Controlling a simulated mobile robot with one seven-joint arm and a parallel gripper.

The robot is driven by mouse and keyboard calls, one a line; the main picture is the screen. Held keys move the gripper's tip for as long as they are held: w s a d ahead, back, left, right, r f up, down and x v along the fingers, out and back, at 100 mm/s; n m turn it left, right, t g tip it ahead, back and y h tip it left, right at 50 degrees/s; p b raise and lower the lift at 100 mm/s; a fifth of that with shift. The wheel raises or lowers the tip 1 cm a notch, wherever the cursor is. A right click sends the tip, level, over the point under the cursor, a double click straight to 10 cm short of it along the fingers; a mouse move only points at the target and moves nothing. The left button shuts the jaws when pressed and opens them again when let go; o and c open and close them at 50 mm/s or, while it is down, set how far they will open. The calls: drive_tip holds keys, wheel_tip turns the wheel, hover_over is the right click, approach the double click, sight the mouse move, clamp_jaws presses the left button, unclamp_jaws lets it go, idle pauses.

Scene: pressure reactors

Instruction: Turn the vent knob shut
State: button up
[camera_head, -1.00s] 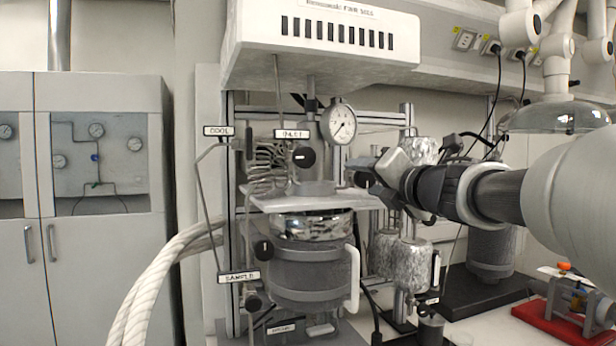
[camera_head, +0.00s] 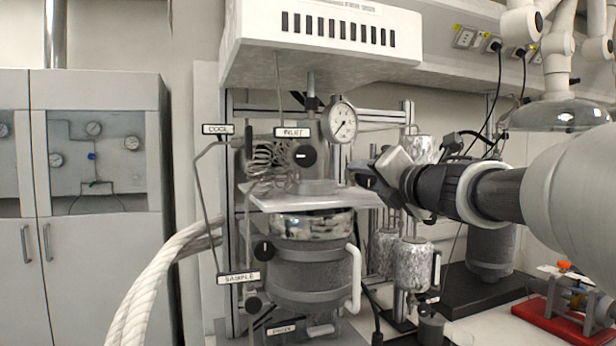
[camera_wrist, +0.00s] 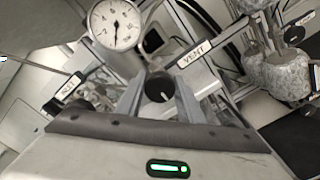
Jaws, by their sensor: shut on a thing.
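The vent knob (camera_wrist: 158,92) is a dark round knob with a pale pointer line, beside the VENT label (camera_wrist: 194,54) in the wrist view. My gripper (camera_wrist: 160,95) has one finger on each side of the knob and is shut on it. In the head view my gripper (camera_head: 362,172) reaches in from the right, at the right side of the reactor head below the gauge. The vent knob is hidden there behind the gripper.
The pressure gauge (camera_head: 342,122) sits just above my gripper, and the inlet knob (camera_head: 304,156) is left of it. The reactor vessel (camera_head: 308,268) stands below a pale plate (camera_head: 300,199). Metal cylinders (camera_head: 412,265) stand below and right of the gripper.

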drive_tip(key=m+p, duration=0.3)
drive_tip(key=m, duration=0.1)
drive_tip(key=shift+r+m, duration=0.15)
drive_tip(key=shift+m, duration=0.15)
drive_tip(key=m+p, duration=0.3)
drive_tip(key=m, duration=0.1)
drive_tip(key=shift+m, duration=0.3)
drive_tip(key=m+p, duration=0.3)
drive_tip(key=m, duration=0.1)
drive_tip(key=shift+m+p, duration=1.2)
drive_tip(key=shift+m, duration=1)
drive_tip(key=shift+f, duration=0.2)
drive_tip(key=o, duration=1.1)
drive_tip(key=shift+c, duration=0.2)
